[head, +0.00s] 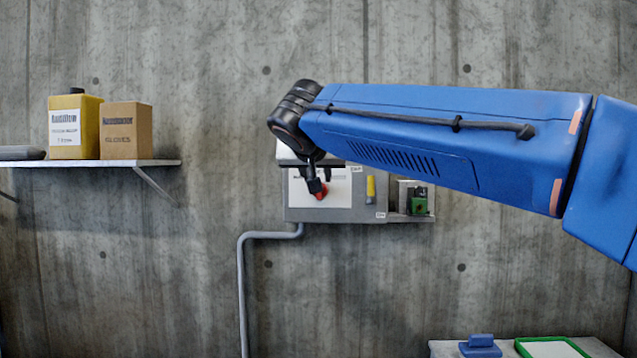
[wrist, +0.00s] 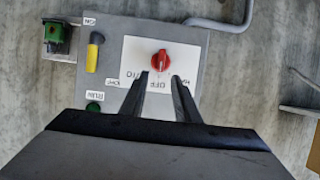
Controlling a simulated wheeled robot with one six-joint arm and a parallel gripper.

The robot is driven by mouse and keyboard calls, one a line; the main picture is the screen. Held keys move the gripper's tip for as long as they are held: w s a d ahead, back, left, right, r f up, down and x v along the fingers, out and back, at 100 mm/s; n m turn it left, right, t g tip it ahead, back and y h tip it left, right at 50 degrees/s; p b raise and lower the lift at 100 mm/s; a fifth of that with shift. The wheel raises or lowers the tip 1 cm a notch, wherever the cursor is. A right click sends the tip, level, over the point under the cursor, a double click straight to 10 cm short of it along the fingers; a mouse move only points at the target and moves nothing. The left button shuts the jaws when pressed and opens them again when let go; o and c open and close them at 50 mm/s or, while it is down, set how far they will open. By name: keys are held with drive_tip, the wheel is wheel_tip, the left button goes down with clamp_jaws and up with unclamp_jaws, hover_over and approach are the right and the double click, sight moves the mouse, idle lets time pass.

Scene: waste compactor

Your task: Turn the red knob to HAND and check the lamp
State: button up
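The red knob (wrist: 161,60) sits on a white plate (wrist: 190,55) of the grey control box (wrist: 120,22). The wrist view shows the box upside down. The knob's grip lies about vertical there, in line with the OFF label; the HAND label is partly hidden by a finger. The green RUN lamp (wrist: 94,108) looks dark, without a clear glow. My gripper (wrist: 160,76) is open and empty, its fingertips just short of the knob, one towards each side. In the head view the knob (head: 321,192) is partly covered by my gripper (head: 314,184).
A yellow-handled switch (wrist: 93,56) is on the same box. A green device (head: 418,203) stands beside it. A conduit (head: 243,290) runs down the wall. A shelf (head: 80,163) at left holds a yellow jug (head: 73,125) and a cardboard box (head: 126,132).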

drive_tip(key=shift+x, duration=2.6)
clamp_jaws()
